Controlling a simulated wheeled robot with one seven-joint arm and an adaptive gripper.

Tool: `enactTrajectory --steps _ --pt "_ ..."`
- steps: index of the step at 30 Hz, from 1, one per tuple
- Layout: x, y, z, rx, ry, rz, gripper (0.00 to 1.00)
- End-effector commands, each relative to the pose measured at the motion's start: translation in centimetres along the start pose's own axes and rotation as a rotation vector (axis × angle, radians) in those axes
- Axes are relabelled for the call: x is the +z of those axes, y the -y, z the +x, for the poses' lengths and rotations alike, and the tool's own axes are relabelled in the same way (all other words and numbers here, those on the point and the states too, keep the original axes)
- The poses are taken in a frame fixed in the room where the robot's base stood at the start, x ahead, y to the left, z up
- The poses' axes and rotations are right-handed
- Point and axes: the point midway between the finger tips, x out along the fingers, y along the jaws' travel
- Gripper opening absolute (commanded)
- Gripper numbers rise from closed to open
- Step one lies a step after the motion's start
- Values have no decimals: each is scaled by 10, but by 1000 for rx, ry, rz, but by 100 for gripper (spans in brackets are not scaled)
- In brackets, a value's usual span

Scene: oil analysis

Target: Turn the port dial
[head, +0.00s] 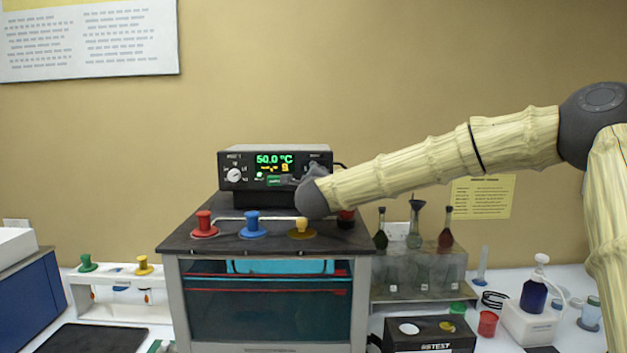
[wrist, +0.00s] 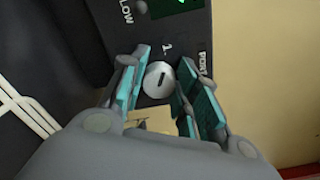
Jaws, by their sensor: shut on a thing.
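The port dial (wrist: 159,81) is a round silver knob with a dark slot mark, on the dark face of the control unit (head: 237,158). In the wrist view it sits between the two teal-padded fingers of my gripper (wrist: 162,70), beside the "PORT" lettering. My gripper is shut on it. In the head view my gripper (head: 299,180) reaches the right end of the unit's front, and my wrist hides the port dial there. The unit's display (head: 273,161) reads 50.0 °C in green. A white dial (head: 234,175) is on the unit's left side.
The unit stands on the dark top of a glass-fronted bath (head: 190,247). Flasks in a rack (head: 420,272) are to the right, under my arm.

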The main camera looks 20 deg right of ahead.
Motion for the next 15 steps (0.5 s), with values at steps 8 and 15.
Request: enactTrajectory --steps 8,15 --pt "-1 1 1 -2 -2 -16 7" --pt "0 2 1 -3 -1 -15 33"
